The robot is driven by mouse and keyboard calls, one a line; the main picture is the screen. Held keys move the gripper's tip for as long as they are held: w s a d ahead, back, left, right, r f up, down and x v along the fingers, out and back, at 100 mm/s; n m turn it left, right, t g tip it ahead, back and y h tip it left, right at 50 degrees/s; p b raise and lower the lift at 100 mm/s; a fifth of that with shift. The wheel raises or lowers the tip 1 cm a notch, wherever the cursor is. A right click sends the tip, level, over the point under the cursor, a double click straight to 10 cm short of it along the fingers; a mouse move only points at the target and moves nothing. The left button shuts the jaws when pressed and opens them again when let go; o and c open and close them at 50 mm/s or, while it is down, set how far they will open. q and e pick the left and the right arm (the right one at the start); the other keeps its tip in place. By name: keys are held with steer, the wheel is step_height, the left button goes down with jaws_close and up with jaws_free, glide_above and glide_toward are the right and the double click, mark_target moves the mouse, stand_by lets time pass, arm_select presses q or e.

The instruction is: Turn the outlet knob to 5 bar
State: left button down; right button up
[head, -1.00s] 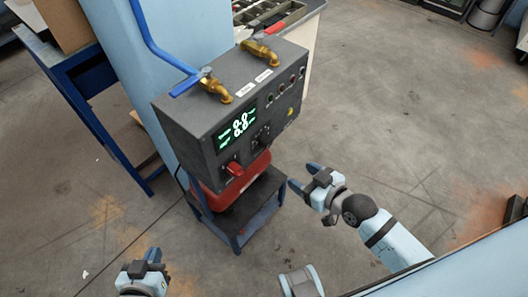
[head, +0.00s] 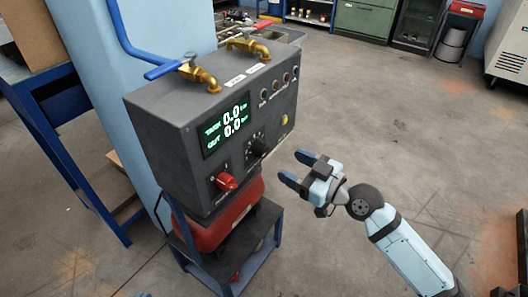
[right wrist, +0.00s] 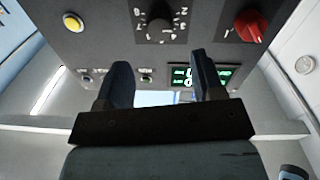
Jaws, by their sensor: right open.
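The outlet knob (head: 257,147) is a black dial with a number scale on the front of a dark grey control box (head: 160,140). It also shows in the right wrist view (right wrist: 160,28), beyond the fingertips. The green display (head: 226,125) reads TANK 0.0 and OUT 0.0. A red switch (head: 227,182) sits to the left of the knob. My right gripper (head: 299,168) is open and empty, to the right of the box and apart from the knob, with its fingers pointing toward the panel. My left gripper is not in view.
A red tank (head: 222,222) sits below on a blue stand. Small buttons and a yellow knob (head: 285,119) lie right of the dial. The floor (head: 370,130) at right is clear.

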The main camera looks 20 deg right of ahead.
mark_target(266, 152)
steer(key=x, duration=0.9)
steer(key=c, duration=0.9)
